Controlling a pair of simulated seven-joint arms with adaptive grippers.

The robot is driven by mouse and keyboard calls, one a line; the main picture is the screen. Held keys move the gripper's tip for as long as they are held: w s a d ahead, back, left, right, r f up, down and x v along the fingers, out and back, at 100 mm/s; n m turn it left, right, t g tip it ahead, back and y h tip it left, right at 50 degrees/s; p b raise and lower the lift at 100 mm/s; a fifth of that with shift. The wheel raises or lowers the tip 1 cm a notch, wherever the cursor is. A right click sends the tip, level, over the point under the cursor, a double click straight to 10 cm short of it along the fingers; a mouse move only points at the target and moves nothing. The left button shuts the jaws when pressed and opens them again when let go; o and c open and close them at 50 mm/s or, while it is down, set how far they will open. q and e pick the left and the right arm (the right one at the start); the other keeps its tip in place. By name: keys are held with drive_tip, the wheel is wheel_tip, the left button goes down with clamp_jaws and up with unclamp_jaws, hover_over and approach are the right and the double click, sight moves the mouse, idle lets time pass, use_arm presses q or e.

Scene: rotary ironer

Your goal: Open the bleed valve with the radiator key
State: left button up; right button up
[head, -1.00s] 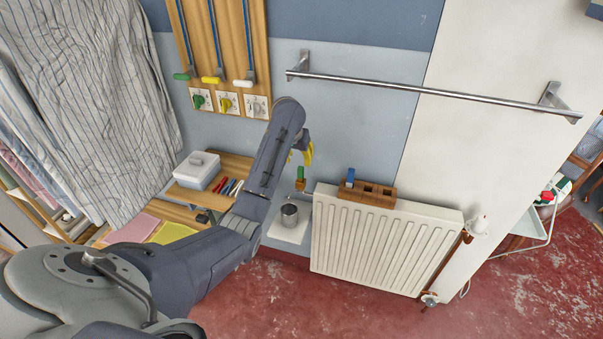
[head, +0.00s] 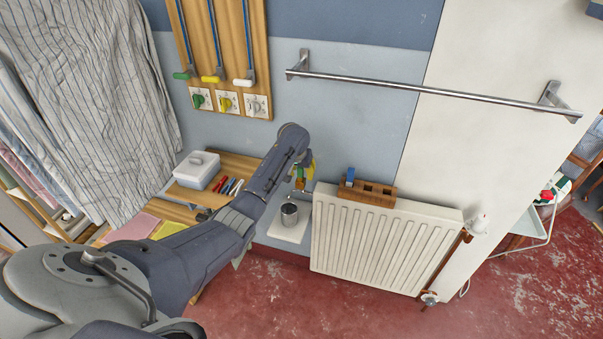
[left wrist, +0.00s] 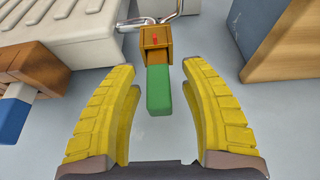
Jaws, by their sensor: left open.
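A green-handled piece (head: 300,173) with a brass-coloured square end stands beside the upper left corner of the white radiator (head: 380,240). In the left wrist view the green handle (left wrist: 160,92) lies between my fingers, and its brass end (left wrist: 156,38) has a red mark, with a bent metal pipe (left wrist: 150,20) behind. I cannot tell whether this is the key seated on the valve. My left gripper (left wrist: 160,78) is open around the handle, with gaps on both sides; its yellow fingers partly show in the head view (head: 309,170). My right gripper is out of view.
A wooden rack (head: 377,190) with a blue-handled piece (head: 350,175) stands on the radiator. A metal cup (head: 289,214) stands on a white base (head: 288,234) below the green-handled piece. A shelf (head: 232,167) with a white box (head: 198,170) lies left. A rail (head: 420,86) crosses above.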

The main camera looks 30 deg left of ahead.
use_arm(q)
drive_tip(key=shift+o, duration=0.2)
clamp_jaws()
idle(0.3)
